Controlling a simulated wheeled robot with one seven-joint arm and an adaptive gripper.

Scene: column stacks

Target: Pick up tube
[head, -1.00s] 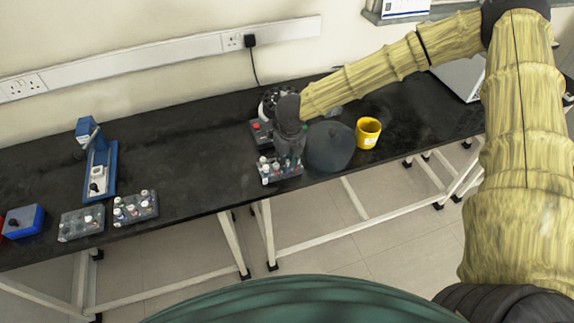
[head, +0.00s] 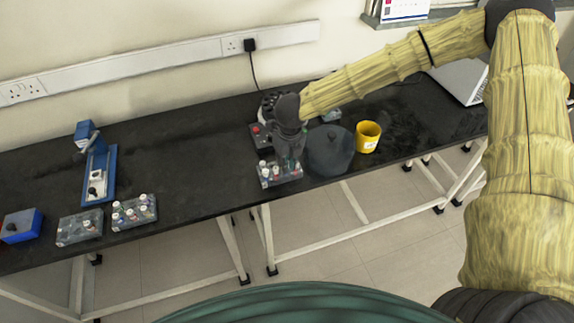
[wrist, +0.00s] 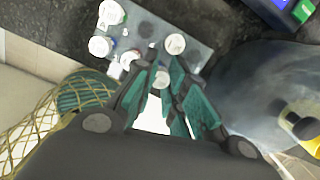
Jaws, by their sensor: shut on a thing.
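The tube rack (head: 281,182) is a grey block near the bench's front edge, holding several white-capped tubes. It also shows in the wrist view (wrist: 190,22). My gripper (head: 290,160) points down over the rack's back right part. In the wrist view my gripper (wrist: 164,82) has its green-padded fingers closed around a tube (wrist: 162,77), of which only the pale cap shows clearly. Another white-capped tube (wrist: 175,43) stands just beyond the fingertips, and more caps (wrist: 99,46) stand to the left. The held tube's lower part is hidden, so I cannot tell whether it is clear of the rack.
A dark rounded vessel (head: 329,152) stands close right of my gripper, with a yellow mug (head: 367,137) beyond it. A device with a red button (head: 260,135) is behind the rack. Two more racks (head: 78,230) (head: 133,214) stand left. The bench between is clear.

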